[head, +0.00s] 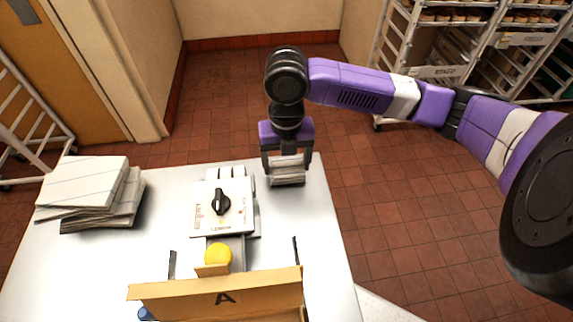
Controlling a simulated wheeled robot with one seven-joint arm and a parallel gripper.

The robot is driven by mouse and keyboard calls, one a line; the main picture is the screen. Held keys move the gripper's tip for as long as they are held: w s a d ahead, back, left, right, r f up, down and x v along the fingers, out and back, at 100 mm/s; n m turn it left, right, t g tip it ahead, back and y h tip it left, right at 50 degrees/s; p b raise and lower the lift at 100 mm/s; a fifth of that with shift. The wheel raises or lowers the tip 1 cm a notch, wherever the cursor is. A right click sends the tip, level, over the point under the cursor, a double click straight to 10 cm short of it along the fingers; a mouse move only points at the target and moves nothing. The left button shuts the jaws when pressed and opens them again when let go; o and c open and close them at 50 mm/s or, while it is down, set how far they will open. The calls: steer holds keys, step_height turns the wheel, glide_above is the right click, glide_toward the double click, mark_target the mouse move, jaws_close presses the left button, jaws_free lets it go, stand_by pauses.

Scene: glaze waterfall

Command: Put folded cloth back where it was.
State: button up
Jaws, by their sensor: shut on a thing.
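My gripper (286,164) points down near the far right corner of the white table (325,270). It is shut on a small pale grey, striped block that looks like the folded cloth (287,177), with one finger on each side. I cannot tell whether the cloth touches the table or hangs just above it.
Left of the gripper is a white panel with a black knob (221,202). A yellow round thing (218,254) is in front of it, behind a cardboard box (215,292) marked A. Stacked grey-white slabs (90,190) stand at left.

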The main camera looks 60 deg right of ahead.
mark_target(287, 166)
steer(key=shift+f, duration=0.75)
steer(key=shift+f, duration=0.1)
steer(key=o, duration=1.3)
step_height(287, 166, up, 12)
steer(key=shift+r+b, duration=0.15)
steer(key=shift+b, duration=0.2)
